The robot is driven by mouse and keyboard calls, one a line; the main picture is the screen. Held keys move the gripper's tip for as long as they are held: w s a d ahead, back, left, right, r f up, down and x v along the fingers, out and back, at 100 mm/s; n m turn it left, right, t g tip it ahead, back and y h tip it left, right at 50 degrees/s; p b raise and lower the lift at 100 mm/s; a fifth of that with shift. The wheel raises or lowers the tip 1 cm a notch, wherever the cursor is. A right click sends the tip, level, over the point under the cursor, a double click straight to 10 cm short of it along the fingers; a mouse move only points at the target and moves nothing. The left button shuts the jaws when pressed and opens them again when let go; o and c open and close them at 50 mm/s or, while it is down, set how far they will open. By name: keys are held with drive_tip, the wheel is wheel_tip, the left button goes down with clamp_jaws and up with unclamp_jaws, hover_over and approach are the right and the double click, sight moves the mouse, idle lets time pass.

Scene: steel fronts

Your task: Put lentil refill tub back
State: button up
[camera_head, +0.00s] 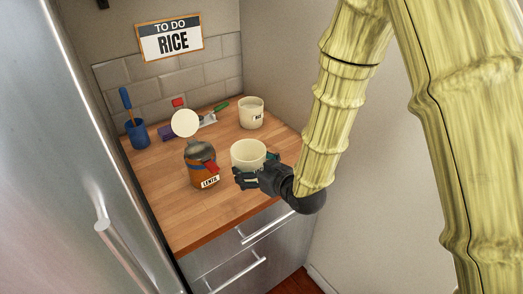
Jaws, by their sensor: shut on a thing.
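My gripper (257,174) is shut on a cream tub (248,155) with an open top, at the front right of the wooden counter. The tub looks upright. Its label is not visible, so I cannot read whether it is the lentil tub, nor tell whether its base touches the counter. Just left of it stands a jar (200,157) with orange-brown contents, a red clasp or band and a label that seems to read "LENTIL". A round cream lid (185,122) shows above and behind the jar. A second cream tub (251,112) with a small, unclear label stands at the back right.
A blue cup (138,134) with a blue-handled tool stands at the back left. A purple block (166,132) and a green-handled utensil (215,112) lie near the back wall. A sign (170,37) reads "TO DO RICE". The steel fridge front (75,180) bounds the left; the front-left counter is clear.

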sight(260, 148)
drive_tip(key=w+p, duration=0.1)
drive_tip(key=w, duration=0.2)
drive_tip(key=w+d+p, duration=0.1)
drive_tip(key=w, duration=0.2)
drive_tip(key=w+p, duration=0.1)
drive_tip(key=w, duration=0.3)
drive_tip(key=shift+d+f, duration=0.3)
drive_tip(key=shift+f, duration=0.1)
drive_tip(key=shift+w+d+r+p, duration=0.15)
drive_tip(key=shift+w+p, duration=0.25)
drive_tip(key=shift+w, duration=0.2)
drive_tip(key=shift+w+d+f, duration=0.15)
drive_tip(key=shift+w+f, duration=0.15)
drive_tip(key=shift+w, duration=0.35)
drive_tip(key=shift+w+f+p, duration=0.15)
drive_tip(key=shift+w+p, duration=0.1)
drive_tip(key=shift+p, duration=0.05)
drive_tip(key=shift+s+f+p, duration=0.15)
drive_tip(key=shift+f+p, duration=0.35)
drive_tip(key=shift+f, duration=1.05)
drive_tip(key=shift+f, duration=0.1)
